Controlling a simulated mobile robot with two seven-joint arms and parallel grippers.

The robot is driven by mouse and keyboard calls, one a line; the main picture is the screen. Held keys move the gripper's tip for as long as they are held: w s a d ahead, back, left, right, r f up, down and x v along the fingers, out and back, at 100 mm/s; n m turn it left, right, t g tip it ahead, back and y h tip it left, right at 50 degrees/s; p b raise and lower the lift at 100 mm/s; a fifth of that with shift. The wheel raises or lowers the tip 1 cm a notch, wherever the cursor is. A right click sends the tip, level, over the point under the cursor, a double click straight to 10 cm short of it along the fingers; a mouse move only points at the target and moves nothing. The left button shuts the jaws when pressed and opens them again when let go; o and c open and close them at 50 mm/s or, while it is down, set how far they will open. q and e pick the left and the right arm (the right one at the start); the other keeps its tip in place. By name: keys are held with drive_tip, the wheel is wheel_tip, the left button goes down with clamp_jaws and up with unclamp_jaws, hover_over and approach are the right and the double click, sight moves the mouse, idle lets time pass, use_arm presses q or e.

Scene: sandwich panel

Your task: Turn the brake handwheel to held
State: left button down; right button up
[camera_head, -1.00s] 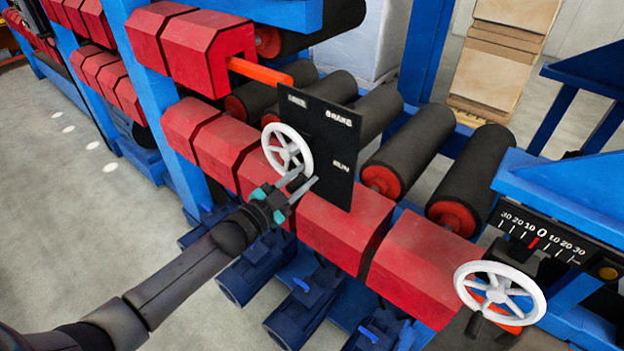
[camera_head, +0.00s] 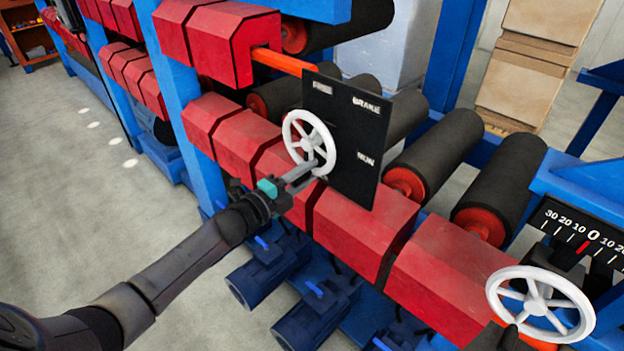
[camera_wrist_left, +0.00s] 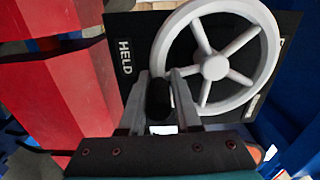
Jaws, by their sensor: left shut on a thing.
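The white spoked brake handwheel (camera_head: 309,143) stands in front of a black panel (camera_head: 352,125) marked BRAKE. It also fills the upper part of the left wrist view (camera_wrist_left: 214,67), where the label HELD shows to its left. My left gripper (camera_head: 314,166) reaches the wheel's lower side from the left. In the wrist view its two fingers (camera_wrist_left: 161,85) lie on either side of the wheel's dark handle (camera_wrist_left: 158,100) and are shut on it. The other panel labels are too small to read surely. My right gripper is not seen.
A second white handwheel (camera_head: 538,305) stands at lower right, below a numbered scale (camera_head: 590,236) with a red pointer. Red angular housings (camera_head: 360,228) run below the panel, with dark rollers (camera_head: 430,160) behind. An orange bar (camera_head: 283,61) is above. Open floor lies left.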

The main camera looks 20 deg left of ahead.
use_arm(q)
drive_tip(key=shift+w+a+f+m+b, duration=0.1)
drive_tip(key=shift+a+f+m+b, duration=0.15)
drive_tip(key=shift+m, duration=0.4)
drive_tip(key=shift+a+f+m+b, duration=0.2)
drive_tip(key=shift+m+b, duration=0.15)
drive_tip(key=shift+m, duration=0.3)
drive_tip(key=c, duration=0.9)
unclamp_jaws()
drive_tip(key=shift+o, duration=1.1)
drive_tip(key=shift+a+r, duration=0.15)
drive_tip(key=shift+r, duration=0.05)
drive_tip(key=v, duration=1.5)
